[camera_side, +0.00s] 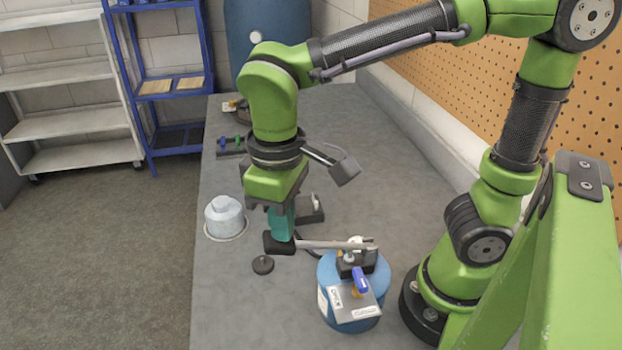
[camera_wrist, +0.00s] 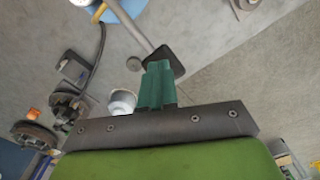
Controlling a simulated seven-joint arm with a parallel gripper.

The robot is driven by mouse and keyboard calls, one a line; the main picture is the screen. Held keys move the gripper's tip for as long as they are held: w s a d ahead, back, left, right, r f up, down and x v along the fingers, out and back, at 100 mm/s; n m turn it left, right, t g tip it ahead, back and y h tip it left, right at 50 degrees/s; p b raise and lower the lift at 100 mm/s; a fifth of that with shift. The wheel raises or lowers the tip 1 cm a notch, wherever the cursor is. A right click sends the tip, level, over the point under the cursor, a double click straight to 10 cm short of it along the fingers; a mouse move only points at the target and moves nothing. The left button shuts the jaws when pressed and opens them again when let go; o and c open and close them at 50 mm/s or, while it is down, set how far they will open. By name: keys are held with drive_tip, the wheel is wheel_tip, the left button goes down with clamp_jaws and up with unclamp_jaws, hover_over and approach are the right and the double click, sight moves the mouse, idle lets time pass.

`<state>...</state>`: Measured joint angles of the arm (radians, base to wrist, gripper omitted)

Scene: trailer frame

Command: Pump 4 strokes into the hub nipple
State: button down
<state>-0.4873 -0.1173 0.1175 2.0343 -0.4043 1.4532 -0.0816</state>
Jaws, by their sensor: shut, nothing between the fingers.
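My gripper (camera_side: 281,232) has teal fingers, pressed together and empty, pointing down. Its tips are at the black grip (camera_side: 278,246) on the end of the pump lever (camera_side: 325,244); whether they touch it I cannot tell. The lever runs about level to the pump head on a blue drum (camera_side: 325,272). In the wrist view, the fingertips (camera_wrist: 158,66) overlap the black grip (camera_wrist: 167,60), and the lever (camera_wrist: 130,26) leads away from it. A dark hose (camera_wrist: 98,48) runs to a dark bracket (camera_wrist: 73,68). I cannot pick out the hub nipple.
A blue-handled valve (camera_side: 361,280) and a plate (camera_side: 352,308) marked CLOSED sit on the drum. A pale stepped cylinder (camera_side: 224,218) and a small black disc (camera_side: 263,265) stand on the grey bench. Small blue and green-handled parts (camera_side: 231,146) lie farther back. The bench front-left is clear.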

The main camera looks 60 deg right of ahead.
sight(278, 246)
drive_tip(key=shift+f, duration=0.1)
idle(0.5)
drive_tip(key=shift+w+a+f, duration=0.15)
drive_tip(key=shift+f, duration=0.4)
drive_tip(key=shift+w+a+f, duration=0.1)
drive_tip(key=shift+f, duration=0.45)
drive_tip(key=shift+a+f, duration=0.1)
drive_tip(key=shift+f, duration=1.1)
drive_tip(key=shift+s+d+r, duration=0.15)
drive_tip(key=shift+r, duration=1.05)
drive_tip(key=shift+s+d+r, duration=0.1)
drive_tip(key=shift+d+r, duration=0.05)
drive_tip(key=shift+r, duration=1.05)
